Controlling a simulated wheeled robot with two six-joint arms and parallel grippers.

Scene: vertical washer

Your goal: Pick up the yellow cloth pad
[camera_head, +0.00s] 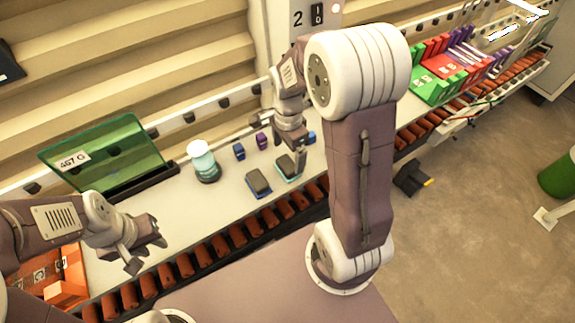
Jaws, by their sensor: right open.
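I cannot make out a yellow cloth pad in the head view; my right arm hides part of the counter. A dark pad with a blue edge (258,184) and a dark pad with a teal edge (285,168) lie on the light counter (222,205). My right gripper (296,160) is open and points down over the counter, at the teal-edged pad. I cannot tell whether it touches that pad. My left gripper (148,257) is at the left, near the counter's front edge. Its fingers look apart, with nothing seen between them.
A jar with a pale top (202,162) and small blue (239,152) and purple (262,141) items stand behind the pads. A green panel (105,160) leans at the back left. Orange bins (60,280) sit at the left. Rollers (220,243) line the front edge.

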